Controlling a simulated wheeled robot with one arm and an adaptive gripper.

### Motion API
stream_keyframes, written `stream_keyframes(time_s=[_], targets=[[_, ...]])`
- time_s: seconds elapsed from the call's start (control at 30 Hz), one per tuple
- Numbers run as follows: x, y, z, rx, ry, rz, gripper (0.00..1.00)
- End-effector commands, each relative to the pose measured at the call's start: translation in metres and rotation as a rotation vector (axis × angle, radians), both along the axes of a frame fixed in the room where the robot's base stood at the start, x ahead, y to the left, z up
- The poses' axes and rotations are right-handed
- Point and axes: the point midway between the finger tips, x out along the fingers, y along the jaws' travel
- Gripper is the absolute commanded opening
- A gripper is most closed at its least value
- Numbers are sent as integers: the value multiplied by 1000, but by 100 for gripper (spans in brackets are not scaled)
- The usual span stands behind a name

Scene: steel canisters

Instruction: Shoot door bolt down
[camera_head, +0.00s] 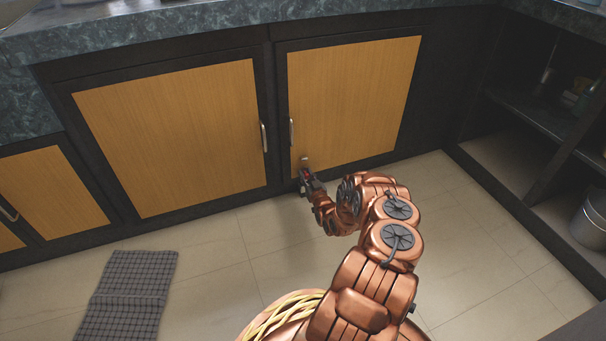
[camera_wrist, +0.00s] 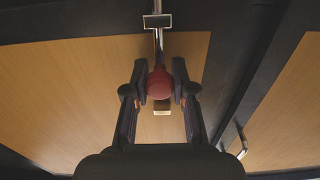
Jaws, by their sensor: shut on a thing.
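The door bolt (camera_wrist: 158,42) is a thin metal rod with a round red knob (camera_wrist: 160,83). It lies along the wooden door in the wrist view. A small framed metal bracket (camera_wrist: 158,21) surrounds the rod near the top of that view, and a small pale plate (camera_wrist: 162,110) shows beyond the knob. My gripper (camera_wrist: 159,78) is shut on the red knob, one finger on each side. In the head view my gripper (camera_head: 307,180) is at the lower left corner of the right cabinet door (camera_head: 350,95). A metal bolt part (camera_head: 304,160) shows just above it.
The left cabinet door (camera_head: 175,135) stands beside it, shut. Upright handles (camera_head: 263,137) sit near the meeting edges. A checked mat (camera_head: 125,295) lies on the tiled floor. Open shelves (camera_head: 540,115) and a metal bin (camera_head: 592,218) are at the right.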

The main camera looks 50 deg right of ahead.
Motion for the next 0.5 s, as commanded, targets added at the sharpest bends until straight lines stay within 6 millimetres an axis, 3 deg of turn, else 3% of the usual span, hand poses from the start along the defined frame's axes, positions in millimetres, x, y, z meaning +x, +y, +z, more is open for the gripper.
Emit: stream_keyframes(time_s=[0.03, 0.43, 0.47, 0.5], targets=[[3, 7, -5, 4, 7, 15, 0], [-4, 3, -14, 10, 21, 4, 0], [-4, 3, -15, 10, 21, 4, 26], [-4, 3, -15, 10, 21, 3, 31]])
